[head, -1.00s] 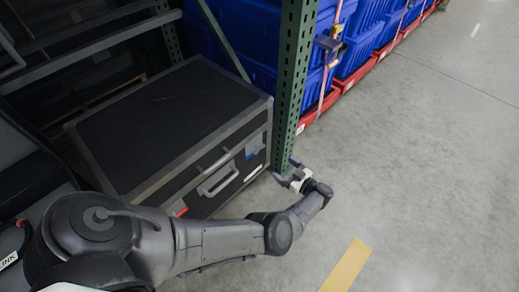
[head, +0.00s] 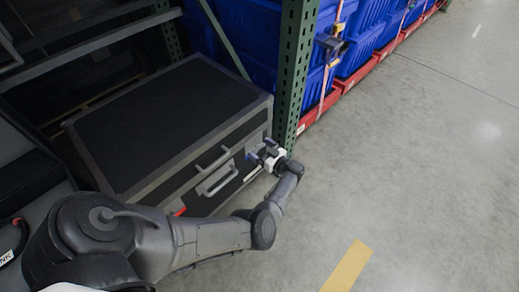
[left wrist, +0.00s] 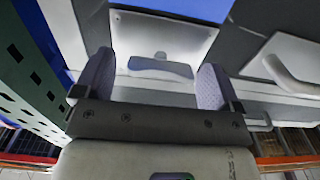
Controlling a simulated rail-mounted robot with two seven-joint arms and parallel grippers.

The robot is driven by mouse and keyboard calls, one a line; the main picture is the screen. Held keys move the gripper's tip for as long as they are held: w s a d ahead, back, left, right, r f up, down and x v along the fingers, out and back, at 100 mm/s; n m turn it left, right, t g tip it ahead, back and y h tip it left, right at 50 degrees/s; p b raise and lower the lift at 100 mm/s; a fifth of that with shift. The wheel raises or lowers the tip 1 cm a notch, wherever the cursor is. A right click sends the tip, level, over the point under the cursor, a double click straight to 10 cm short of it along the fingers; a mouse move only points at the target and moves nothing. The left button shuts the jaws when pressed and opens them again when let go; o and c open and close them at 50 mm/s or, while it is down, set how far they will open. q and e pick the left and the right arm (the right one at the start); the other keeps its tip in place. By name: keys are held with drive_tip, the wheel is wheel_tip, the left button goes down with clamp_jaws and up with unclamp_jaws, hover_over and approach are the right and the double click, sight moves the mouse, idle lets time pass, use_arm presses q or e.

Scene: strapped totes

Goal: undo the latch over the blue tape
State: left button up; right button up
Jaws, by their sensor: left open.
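The black case (head: 165,110) with grey metal edges stands on the floor by the rack post. My left gripper (head: 258,154) is open at the right end of its front face and covers the latch there in the head view. In the left wrist view a metal latch plate (left wrist: 165,38) with a slotted lower tab lies between the open fingers (left wrist: 155,58). Blue tape (left wrist: 180,8) shows just above that plate. Whether the fingers touch the latch cannot be told. A red mark (head: 181,211) shows at the front face's left end. My right gripper is out of view.
The case's carry handle (head: 218,181) juts out left of my gripper; it also shows in the left wrist view (left wrist: 292,66). A green perforated rack post (head: 292,75) stands close on the right. Strapped blue totes (head: 355,50) stand behind it. Floor to the right is clear.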

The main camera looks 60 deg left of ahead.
use_arm(q)
drive_tip(key=shift+s+a, duration=0.15)
drive_tip(key=shift+a, duration=0.3)
drive_tip(key=c, duration=0.9)
